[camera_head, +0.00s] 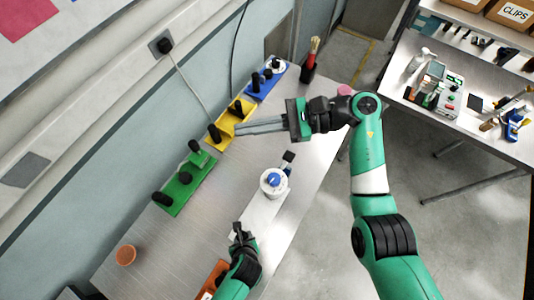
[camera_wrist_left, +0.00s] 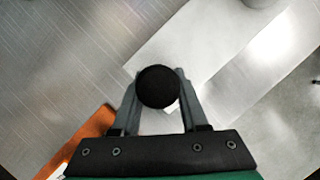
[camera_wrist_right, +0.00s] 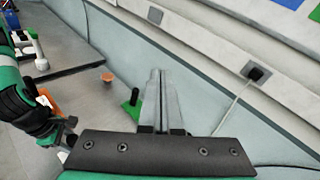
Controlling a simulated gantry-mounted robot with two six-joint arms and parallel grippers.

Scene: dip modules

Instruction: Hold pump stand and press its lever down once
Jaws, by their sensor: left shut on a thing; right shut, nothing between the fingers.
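A long white base (camera_head: 262,212) lies on the bench with a white round body with a blue top (camera_head: 273,181) on it and a black-tipped piece (camera_head: 288,156) at its far end; I take this to be the pump stand and its lever. My left gripper (camera_head: 240,231) is at the near end of the base. In the left wrist view it is shut on a black round knob (camera_wrist_left: 158,87) over the white base (camera_wrist_left: 190,50). My right gripper (camera_head: 237,130) is shut and empty, its fingertips close to the yellow module; it also shows in the right wrist view (camera_wrist_right: 157,75).
Green (camera_head: 178,196), yellow (camera_head: 219,137) and blue (camera_head: 262,88) modules with black posts line the wall. An orange cup (camera_head: 126,255) stands front left, and an orange block (camera_head: 212,282) lies by my left arm. A red-handled brush (camera_head: 314,47) stands in a dark holder at the back.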

